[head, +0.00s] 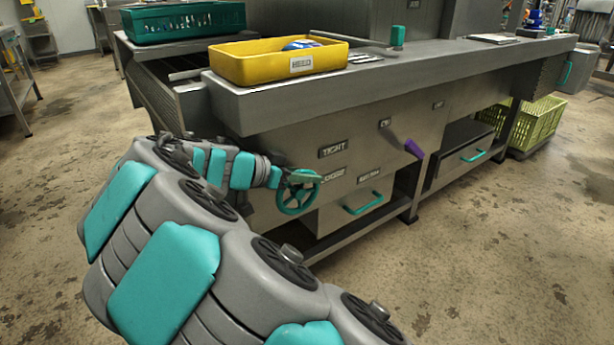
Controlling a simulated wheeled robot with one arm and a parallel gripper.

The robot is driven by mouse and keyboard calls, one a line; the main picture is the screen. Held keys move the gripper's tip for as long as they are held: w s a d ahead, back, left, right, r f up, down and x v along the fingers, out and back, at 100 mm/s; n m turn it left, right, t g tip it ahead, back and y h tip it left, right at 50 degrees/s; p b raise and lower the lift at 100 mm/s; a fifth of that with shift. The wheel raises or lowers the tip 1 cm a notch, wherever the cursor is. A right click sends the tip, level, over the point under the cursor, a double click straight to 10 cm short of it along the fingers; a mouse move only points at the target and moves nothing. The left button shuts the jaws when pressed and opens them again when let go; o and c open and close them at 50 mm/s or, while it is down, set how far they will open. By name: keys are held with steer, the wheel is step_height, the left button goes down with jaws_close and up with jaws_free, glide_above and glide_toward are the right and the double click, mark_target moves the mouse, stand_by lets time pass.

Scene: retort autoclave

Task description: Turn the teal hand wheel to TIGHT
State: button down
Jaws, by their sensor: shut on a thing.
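The teal hand wheel (297,208) is on the front panel of the grey steel bench, left of centre. A label reading TIGHT (333,148) is above and right of it, and a label that seems to read LOOSE (333,174) is just below that one. My arm reaches in from the lower part of the head view. My gripper (300,178) is at the top of the wheel and shut on its rim. The fingers are small here, and the arm's end covers some of the wheel's upper left.
A yellow bin (262,68) and a green crate (180,22) stand on the bench top above. A yellow-green crate (537,122) sits at right. The floor in front is clear.

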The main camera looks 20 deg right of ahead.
steer(key=c, duration=0.8)
jaws_free()
steer(key=shift+s+f, duration=0.1)
steer(key=shift+v, duration=3.85)
